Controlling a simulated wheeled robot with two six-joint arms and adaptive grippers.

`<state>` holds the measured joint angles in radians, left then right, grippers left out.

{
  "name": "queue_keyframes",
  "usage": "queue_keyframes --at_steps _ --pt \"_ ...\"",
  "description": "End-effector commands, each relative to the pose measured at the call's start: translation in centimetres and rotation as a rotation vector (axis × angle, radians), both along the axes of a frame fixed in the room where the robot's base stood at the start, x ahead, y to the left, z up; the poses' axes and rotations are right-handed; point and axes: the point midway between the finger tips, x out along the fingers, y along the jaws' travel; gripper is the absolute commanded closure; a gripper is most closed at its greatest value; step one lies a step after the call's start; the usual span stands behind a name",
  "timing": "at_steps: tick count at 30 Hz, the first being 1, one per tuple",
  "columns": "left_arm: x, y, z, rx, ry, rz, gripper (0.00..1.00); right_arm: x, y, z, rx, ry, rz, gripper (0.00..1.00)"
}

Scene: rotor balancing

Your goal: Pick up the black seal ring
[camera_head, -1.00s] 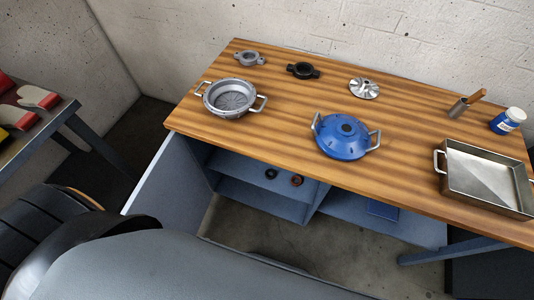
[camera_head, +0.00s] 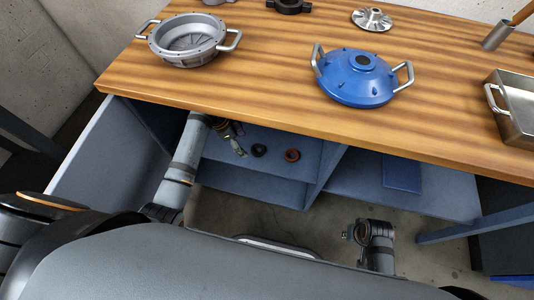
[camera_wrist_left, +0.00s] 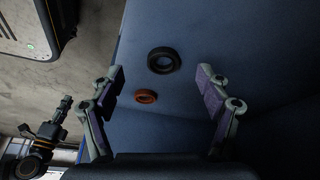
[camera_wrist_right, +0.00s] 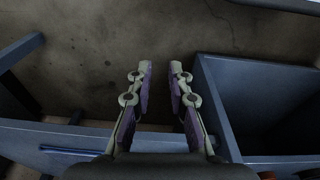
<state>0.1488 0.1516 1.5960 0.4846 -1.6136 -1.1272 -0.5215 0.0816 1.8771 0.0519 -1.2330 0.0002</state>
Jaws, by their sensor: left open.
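The black seal ring (camera_head: 259,151) lies flat on the blue cabinet shelf under the bench top; it also shows in the left wrist view (camera_wrist_left: 165,70). An orange-brown ring (camera_head: 292,155) lies beside it, also in the left wrist view (camera_wrist_left: 146,101). My left gripper (camera_head: 239,148) is just left of the black ring in the head view. In the left wrist view its fingers (camera_wrist_left: 159,75) are wide apart and empty, with both rings seen between them. My right gripper (camera_wrist_right: 160,68) is empty, with a narrow gap between its fingers, over the floor outside the cabinet.
The wooden bench top (camera_head: 250,70) overhangs the shelf (camera_head: 262,178). A cabinet side wall (camera_head: 100,150) stands at the left, and a divider (camera_head: 327,170) right of the rings. A blue housing (camera_head: 355,80) and a grey housing (camera_head: 187,42) stand on top.

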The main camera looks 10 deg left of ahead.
Motion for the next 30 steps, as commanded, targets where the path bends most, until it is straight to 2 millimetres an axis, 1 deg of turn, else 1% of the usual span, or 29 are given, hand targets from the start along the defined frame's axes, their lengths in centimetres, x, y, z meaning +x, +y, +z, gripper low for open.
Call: queue_keyframes --at_steps 1,3,7,12,15,17,19,20,25,27,30 --pt "0.9 -0.1 0.5 -0.012 -0.012 -0.044 0.23 0.0 0.0 0.0 0.0 0.0 0.0 0.81" --pt "1.5 -0.3 0.9 -0.024 -0.024 -0.094 0.23 0.0 0.0 0.0 0.0 0.0 0.0 0.81" --pt "1.7 -0.5 1.0 -0.031 -0.03 -0.122 0.23 0.1 0.1 0.2 0.001 -0.001 0.001 0.81" --pt "1.8 -1.2 -0.7 -0.032 -0.03 -0.12 0.23 0.2 0.5 1.9 0.007 -0.001 0.005 0.81" --pt "1.9 -1.4 -1.1 -0.031 -0.03 -0.119 0.23 0.1 0.6 2.6 0.01 0.002 0.006 0.81" --pt "1.9 -1.4 -1.1 -0.031 -0.03 -0.118 0.23 0.1 0.6 2.7 0.01 0.003 0.006 0.81" --pt "1.9 -1.7 -1.6 -0.033 -0.029 -0.118 0.23 0.1 0.7 3.1 0.012 0.004 0.007 0.81" --pt "1.9 -2.0 -1.9 -0.033 -0.029 -0.118 0.23 0.1 0.8 3.5 0.014 0.002 0.009 0.81" --pt "2.0 -3.4 -3.9 -0.032 -0.028 -0.117 0.23 -0.3 1.5 6.6 0.026 0.006 0.018 0.81" --pt "2.1 -3.8 -5.0 -0.031 -0.029 -0.116 0.23 -0.5 1.7 6.6 0.034 -0.004 0.021 0.81" --pt "2.2 -4.1 -5.6 -0.03 -0.029 -0.117 0.23 -0.5 1.9 6.9 0.04 -0.015 0.024 0.81"
